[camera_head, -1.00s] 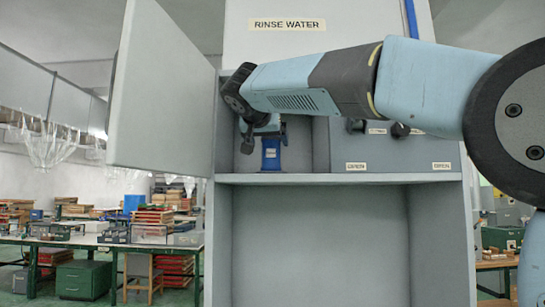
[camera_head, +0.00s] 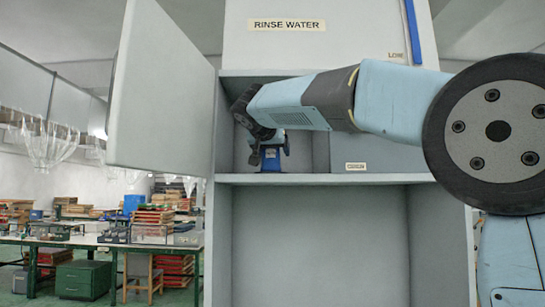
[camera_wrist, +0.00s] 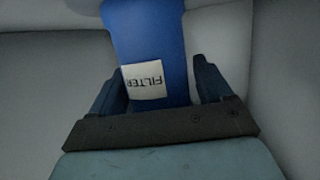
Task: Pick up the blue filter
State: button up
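The blue filter (camera_head: 271,163) stands upright on the shelf inside the open cabinet, toward its left side. In the wrist view the blue filter (camera_wrist: 150,35) carries a white label reading FILTER, seen upside down. My gripper (camera_wrist: 158,65) is open, with one dark finger on each side of the filter. A gap shows between the filter and the right finger, and a narrower one at the left finger. In the head view my gripper (camera_head: 270,150) reaches down around the filter's upper part, which it partly hides.
The cabinet shelf (camera_head: 340,179) runs under the filter, with an open space below. A grey door (camera_head: 160,85) stands open on the left. The RINSE WATER panel (camera_head: 340,40) is above my arm. My arm hides much of the right compartment. Worktables (camera_head: 100,243) stand far left.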

jog(key=c, duration=0.9)
jog(key=shift+r, duration=0.1)
